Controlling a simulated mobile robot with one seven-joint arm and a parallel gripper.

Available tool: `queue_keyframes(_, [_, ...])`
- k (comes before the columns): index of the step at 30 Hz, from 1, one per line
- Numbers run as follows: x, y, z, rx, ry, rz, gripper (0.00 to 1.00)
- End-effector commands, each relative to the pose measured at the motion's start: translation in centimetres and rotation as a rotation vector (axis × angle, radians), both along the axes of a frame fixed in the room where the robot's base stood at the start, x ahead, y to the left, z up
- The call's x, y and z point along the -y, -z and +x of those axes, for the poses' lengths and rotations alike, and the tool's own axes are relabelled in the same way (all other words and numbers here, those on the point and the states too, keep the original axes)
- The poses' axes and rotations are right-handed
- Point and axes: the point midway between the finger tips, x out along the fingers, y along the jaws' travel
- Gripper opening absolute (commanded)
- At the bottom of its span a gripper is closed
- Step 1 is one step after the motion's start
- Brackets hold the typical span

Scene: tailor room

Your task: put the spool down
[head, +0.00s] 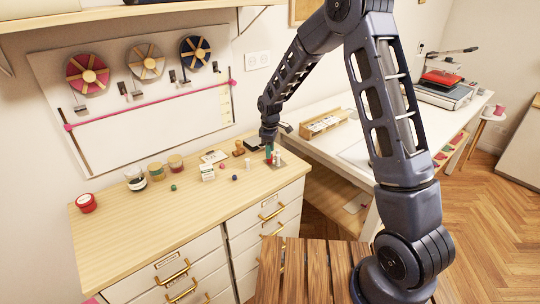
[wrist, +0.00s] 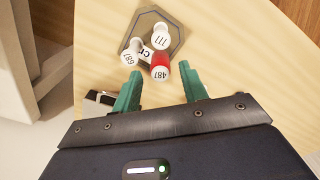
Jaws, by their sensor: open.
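A red spool with a white end marked 481 (wrist: 160,68) stands on a grey hexagonal mat (wrist: 176,24) in the wrist view. Two white spools stand close by on the same mat: one marked 111 (wrist: 161,36) and one marked 189 (wrist: 131,52). A small white label lies among them, partly hidden. My gripper (wrist: 160,76) is open, with its green fingertips on either side of the red spool and apart from it. In the head view my gripper (head: 269,150) is low at the right end of the wooden cabinet top, and the spools are small there.
The cabinet top (head: 130,235) holds several jars, a red tin (head: 87,203), small coloured spools and a stamp (head: 239,148). Its front left is bare. A white table (head: 335,150) with a wooden box (head: 324,123) stands to the right, beyond the cabinet's edge.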

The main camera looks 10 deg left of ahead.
Motion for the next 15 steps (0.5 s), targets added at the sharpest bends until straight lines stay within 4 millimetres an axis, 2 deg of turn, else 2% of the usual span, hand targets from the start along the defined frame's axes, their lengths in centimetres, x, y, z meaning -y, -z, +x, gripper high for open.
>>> queue_keyframes(6, [0.0, -4.5, 0.1, 0.003, 0.000, 0.003, 0.43])
queue_keyframes(12, [0.0, -7.5, 0.0, 0.002, 0.000, 0.002, 0.43])
queue_keyframes(15, [0.0, -8.4, 0.0, 0.000, 0.000, 0.000, 0.43])
